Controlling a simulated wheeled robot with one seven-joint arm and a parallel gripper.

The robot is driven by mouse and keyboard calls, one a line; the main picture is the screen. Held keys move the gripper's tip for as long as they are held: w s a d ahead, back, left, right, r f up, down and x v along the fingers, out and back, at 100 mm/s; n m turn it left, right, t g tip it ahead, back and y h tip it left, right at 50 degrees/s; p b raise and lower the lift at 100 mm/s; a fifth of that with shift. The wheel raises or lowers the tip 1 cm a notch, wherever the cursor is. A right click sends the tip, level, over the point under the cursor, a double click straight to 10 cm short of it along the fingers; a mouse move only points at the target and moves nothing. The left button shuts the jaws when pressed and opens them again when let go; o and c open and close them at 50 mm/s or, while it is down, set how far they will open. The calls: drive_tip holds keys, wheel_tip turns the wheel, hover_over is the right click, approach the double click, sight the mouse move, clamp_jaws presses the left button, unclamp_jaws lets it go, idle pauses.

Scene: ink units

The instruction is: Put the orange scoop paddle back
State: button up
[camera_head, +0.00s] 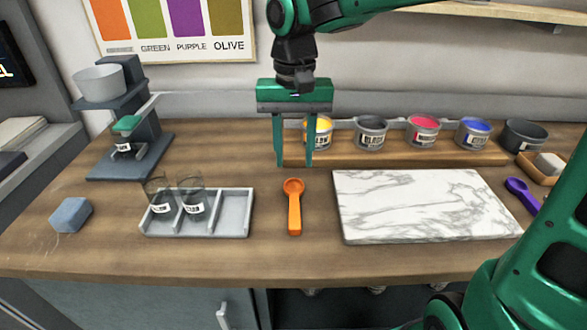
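The orange scoop paddle (294,212) lies flat on the wooden counter, its round bowl toward the back and its handle toward the front. It sits between the grey tray and the marble slab, touching neither. My gripper (294,164) points down with its two green fingers spread apart. Nothing shows between the fingers. It appears above and behind the paddle's bowl, apart from it; its exact height is hard to tell.
A grey compartment tray (236,213) with two glasses stands left, a marble slab (420,205) right. Behind is a wooden rack (345,158) with several ink tins. A purple scoop (522,194) lies far right. A press machine (130,135) and blue-grey block (70,215) are left.

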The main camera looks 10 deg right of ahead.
drive_tip(key=s+d+f+m, duration=0.1)
drive_tip(key=s+d, duration=0.3)
drive_tip(key=d, duration=0.4)
drive_tip(key=s+d+f+m, duration=0.1)
drive_tip(key=s+d, duration=0.3)
drive_tip(key=d, duration=0.5)
drive_tip(key=s+d+f+m, duration=0.1)
drive_tip(key=s+d, duration=0.3)
drive_tip(key=d, duration=0.4)
drive_tip(key=shift+s+d+f+h, duration=0.25)
drive_tip(key=shift+s+f+h, duration=0.1)
drive_tip(key=shift+f, duration=0.35)
drive_tip(key=shift+m+y, duration=0.45)
drive_tip(key=shift+m, duration=0.15)
drive_tip(key=s+d+f, duration=0.1)
drive_tip(key=s, duration=0.1)
drive_tip(key=s+d+f, duration=0.1)
drive_tip(key=s+d, duration=0.1)
drive_tip(key=s, duration=0.1)
drive_tip(key=s+d+f, duration=0.1)
drive_tip(key=s, duration=0.1)
drive_tip(key=shift+s+d+f, duration=0.2)
drive_tip(key=shift+s+f, duration=0.15)
drive_tip(key=shift+s, duration=0.05)
drive_tip(key=shift+w+f, duration=0.25)
drive_tip(key=shift+w, duration=0.5)
drive_tip(key=shift+s, duration=0.1)
